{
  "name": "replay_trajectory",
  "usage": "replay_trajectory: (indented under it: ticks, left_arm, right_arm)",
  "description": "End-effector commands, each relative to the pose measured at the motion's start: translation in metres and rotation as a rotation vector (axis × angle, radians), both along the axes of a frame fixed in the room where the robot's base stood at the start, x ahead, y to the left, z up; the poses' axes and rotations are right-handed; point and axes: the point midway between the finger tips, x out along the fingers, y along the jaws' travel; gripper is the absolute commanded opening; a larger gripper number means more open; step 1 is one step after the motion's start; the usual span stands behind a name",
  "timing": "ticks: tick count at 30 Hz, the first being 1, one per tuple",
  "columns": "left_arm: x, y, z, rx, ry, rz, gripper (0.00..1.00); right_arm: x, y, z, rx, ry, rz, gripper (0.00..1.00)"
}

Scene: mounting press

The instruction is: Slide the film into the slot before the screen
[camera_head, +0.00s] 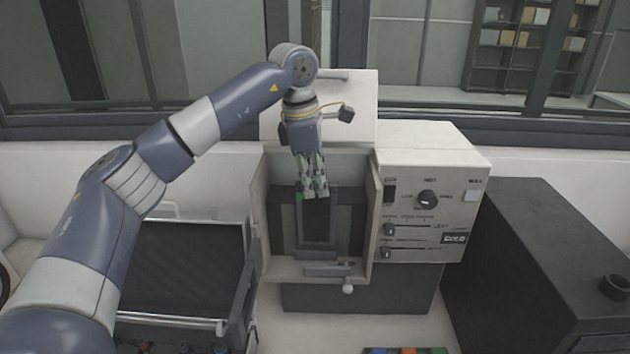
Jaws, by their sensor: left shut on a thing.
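A beige machine (435,165) stands at the centre with an open-fronted bay on its left half. A dark screen panel (346,232) fills the back of the bay. In front of it is a grey upright frame that forms the slot (318,248). My left gripper (315,192) reaches down from above into the bay and is shut on the dark film (316,215). The film hangs upright in line with the frame. The fingers hide its top edge, and I cannot tell how deep its lower edge sits. My right gripper is out of view.
The bay's side walls (375,215) stand close on both sides of the gripper. A small latch with a white knob (347,288) is at its lower front. A black tray (185,270) is at left, a dark box (545,265) at right. Coloured items (405,350) lie at the front edge.

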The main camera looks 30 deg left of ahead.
Motion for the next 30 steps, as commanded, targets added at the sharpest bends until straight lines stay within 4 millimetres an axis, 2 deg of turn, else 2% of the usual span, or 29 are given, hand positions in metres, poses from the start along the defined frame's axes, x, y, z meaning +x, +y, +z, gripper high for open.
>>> replay_trajectory:
  ticks: [8,24,30]
  left_arm:
    - [0.000,0.000,-0.002,0.000,0.000,0.000,0.00]
    - [0.000,0.000,-0.022,0.000,0.000,0.000,0.00]
    - [0.000,0.000,-0.022,0.000,-0.001,0.000,0.00]
  right_arm:
    - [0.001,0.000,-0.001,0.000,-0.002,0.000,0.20]
    - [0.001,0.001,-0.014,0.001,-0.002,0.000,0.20]
    - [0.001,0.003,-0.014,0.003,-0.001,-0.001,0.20]
